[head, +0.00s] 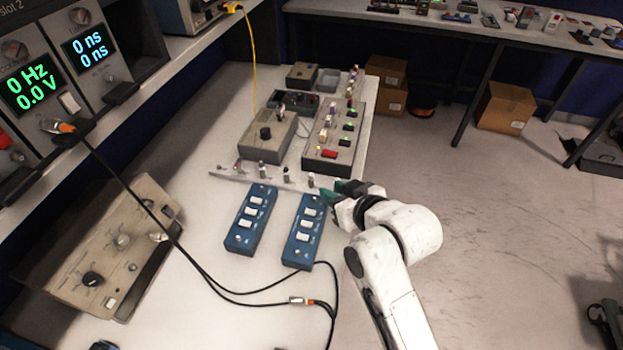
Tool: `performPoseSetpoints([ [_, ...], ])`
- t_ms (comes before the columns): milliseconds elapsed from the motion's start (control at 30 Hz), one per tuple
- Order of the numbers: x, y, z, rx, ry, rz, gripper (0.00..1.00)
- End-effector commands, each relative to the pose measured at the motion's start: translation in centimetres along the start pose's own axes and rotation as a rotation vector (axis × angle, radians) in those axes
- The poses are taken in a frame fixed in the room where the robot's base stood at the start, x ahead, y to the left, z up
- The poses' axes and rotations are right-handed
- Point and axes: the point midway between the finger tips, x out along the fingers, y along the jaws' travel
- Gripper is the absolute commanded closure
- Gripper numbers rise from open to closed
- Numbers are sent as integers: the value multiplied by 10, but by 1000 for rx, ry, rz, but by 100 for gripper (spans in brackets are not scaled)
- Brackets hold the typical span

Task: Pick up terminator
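Several small upright connectors stand along a pale strip (270,178) on the bench, in front of the grey boxes. One of them (311,180) stands at the strip's right end, close to my gripper (338,192). They look like terminators, but they are too small to tell which one is the terminator. My gripper has dark green and black fingers and is just right of the strip, above the top of the right blue switch box. The gap between the fingertips cannot be made out, and I cannot see anything held.
Two blue switch boxes (251,218) (305,231) lie in front of the strip. A black cable (215,283) with a connector (301,300) crosses the bench. A beige panel box (113,247) is at left. A control box with buttons (340,139) stands behind. The bench's right edge is beside my gripper.

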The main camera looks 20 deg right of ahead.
Motion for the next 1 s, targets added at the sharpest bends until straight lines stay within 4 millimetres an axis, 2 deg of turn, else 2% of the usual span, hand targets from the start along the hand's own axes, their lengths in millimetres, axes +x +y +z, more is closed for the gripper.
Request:
performPoseSetpoints([
  [133, 23, 0, 0, 0, -2, -1, 71],
  [433, 45, -2, -1, 0, -3, -1, 71],
  [700, 80, -4, -3, 0, -4, -1, 71],
  [833, 88, -4, -3, 0, -2, -1, 71],
  [1000, 90, -4, -2, 0, -2, 0, 71],
])
